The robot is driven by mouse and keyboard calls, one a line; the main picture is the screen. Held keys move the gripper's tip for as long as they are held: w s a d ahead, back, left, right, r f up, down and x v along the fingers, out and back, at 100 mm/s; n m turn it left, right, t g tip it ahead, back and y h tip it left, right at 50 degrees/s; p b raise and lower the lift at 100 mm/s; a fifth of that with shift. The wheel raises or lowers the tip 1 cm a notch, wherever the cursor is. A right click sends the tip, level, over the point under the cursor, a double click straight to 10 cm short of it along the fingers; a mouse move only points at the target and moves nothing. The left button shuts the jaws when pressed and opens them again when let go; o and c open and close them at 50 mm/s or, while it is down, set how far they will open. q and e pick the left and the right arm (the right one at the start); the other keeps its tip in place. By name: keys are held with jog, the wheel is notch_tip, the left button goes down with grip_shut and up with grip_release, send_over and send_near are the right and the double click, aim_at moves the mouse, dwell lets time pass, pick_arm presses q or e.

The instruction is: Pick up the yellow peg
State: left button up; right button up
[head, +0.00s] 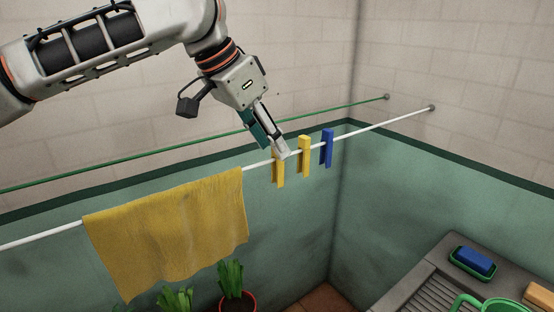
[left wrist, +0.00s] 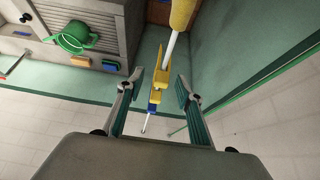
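Two yellow pegs hang on the white line: the nearer one (head: 278,172) is partly hidden behind my left gripper, and the second yellow peg (head: 304,156) hangs just to its right. A blue peg (head: 327,148) hangs further right. My left gripper (head: 272,142) is at the line, right at the nearer yellow peg. In the left wrist view my left gripper (left wrist: 160,86) is open, with a finger on each side of the line and the yellow pegs (left wrist: 158,68) showing between them. Neither finger visibly touches a peg. My right gripper is not in view.
A yellow cloth (head: 170,232) hangs on the white line (head: 380,129) left of the pegs. A green line (head: 330,112) runs behind, near the tiled wall. Potted plants (head: 234,285) stand below. A grey sink counter (head: 420,290) with a blue sponge (head: 474,260) is at the lower right.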

aim_at(278, 165)
pick_arm(q)
jog(key=x, duration=0.4)
jog(key=shift+w+f, duration=0.15)
jog(key=shift+w, duration=0.1)
jog(key=c, duration=0.9)
